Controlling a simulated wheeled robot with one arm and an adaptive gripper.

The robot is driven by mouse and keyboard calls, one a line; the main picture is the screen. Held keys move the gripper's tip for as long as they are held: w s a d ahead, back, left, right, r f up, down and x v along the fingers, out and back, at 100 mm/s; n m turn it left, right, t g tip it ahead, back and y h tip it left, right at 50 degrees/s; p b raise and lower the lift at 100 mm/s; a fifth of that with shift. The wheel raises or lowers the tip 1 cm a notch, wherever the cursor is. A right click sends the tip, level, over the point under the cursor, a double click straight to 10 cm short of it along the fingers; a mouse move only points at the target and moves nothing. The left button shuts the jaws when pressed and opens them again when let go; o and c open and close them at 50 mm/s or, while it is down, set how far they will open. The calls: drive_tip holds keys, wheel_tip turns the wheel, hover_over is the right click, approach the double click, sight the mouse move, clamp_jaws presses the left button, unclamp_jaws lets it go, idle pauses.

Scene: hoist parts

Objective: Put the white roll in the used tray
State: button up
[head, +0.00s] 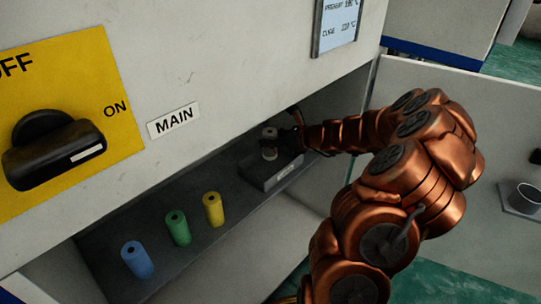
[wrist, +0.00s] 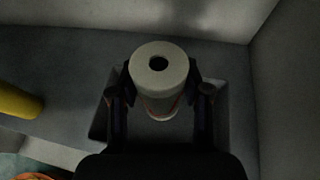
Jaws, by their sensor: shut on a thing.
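The white roll (head: 269,143) stands upright at the used tray, a low grey box (head: 272,175) with a small label on its front, at the right end of the shelf. In the wrist view the white roll (wrist: 160,68) shows its top end with a dark hole, between the two fingers. My gripper (head: 283,142) is shut on it; in the wrist view the fingers of my gripper (wrist: 160,90) press both sides. The tray's rim (wrist: 98,125) shows beside the fingers below the roll. I cannot tell whether the roll's bottom touches the tray floor.
A blue roll (head: 137,259), a green roll (head: 178,227) and a yellow roll (head: 213,209) stand on the grey shelf (head: 200,240) left of the tray. The cabinet face with a black switch (head: 52,148) overhangs the shelf. A side wall (wrist: 285,80) is close on the right.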

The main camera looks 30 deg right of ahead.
sight(276, 150)
wheel_tip(276, 150, down, 5)
drive_tip(key=shift+f+b, duration=0.1)
drive_tip(key=shift+b, duration=1.1)
drive_tip(key=o, duration=1.2)
drive_tip(key=shift+s+d+r+p, duration=0.2)
drive_tip(key=shift+s+r+p, duration=0.1)
drive_tip(key=shift+r+p, duration=0.05)
drive_tip(key=shift+p+v, duration=2.25)
drive_tip(key=shift+v, duration=3.4)
